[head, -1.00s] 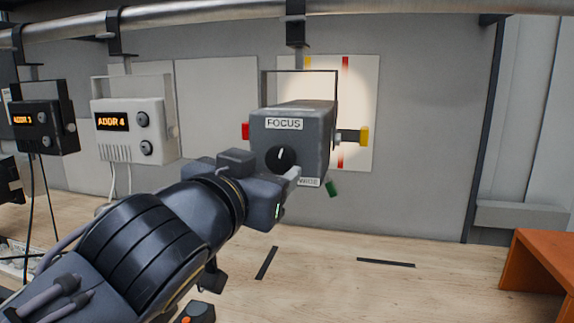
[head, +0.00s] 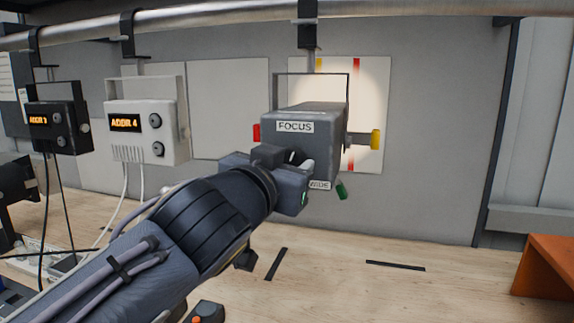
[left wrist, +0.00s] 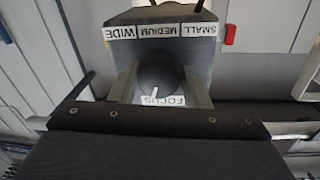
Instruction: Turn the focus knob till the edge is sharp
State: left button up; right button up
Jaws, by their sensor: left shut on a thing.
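The grey lamp housing (head: 312,118) hangs from the overhead pipe, with a FOCUS label on its near face. My left gripper (head: 303,166) is up against this face and hides most of the knob in the head view. In the left wrist view the dark round focus knob (left wrist: 158,74) sits between the two fingers of the left gripper (left wrist: 160,88), which are shut on it. The knob's white pointer mark shows near the FOCUS label. The pool of light (head: 371,100) falls on a pale board behind the lamp; its edge looks soft. My right gripper is out of view.
Red (head: 257,133), yellow (head: 375,139) and green (head: 341,189) parts stick out from the lamp. A white ADDR 4 unit (head: 143,133) and a black unit (head: 58,125) hang left. An orange block (head: 547,265) stands at the right. Black strips lie on the bench.

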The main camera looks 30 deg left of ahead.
pick_arm(q)
jog(key=m+b, duration=0.1)
jog(key=m, duration=0.3)
dwell(0.3)
jog(key=o, duration=1)
jog(key=shift+c, duration=0.2)
jog(key=shift+s, duration=0.1)
jog(key=s+d, duration=0.1)
jog(key=s, duration=0.6)
jog(key=shift+s+d+b, duration=0.15)
jog(key=shift+s+b, duration=0.15)
jog(key=shift+b, duration=0.05)
jog(key=shift+r, duration=0.1)
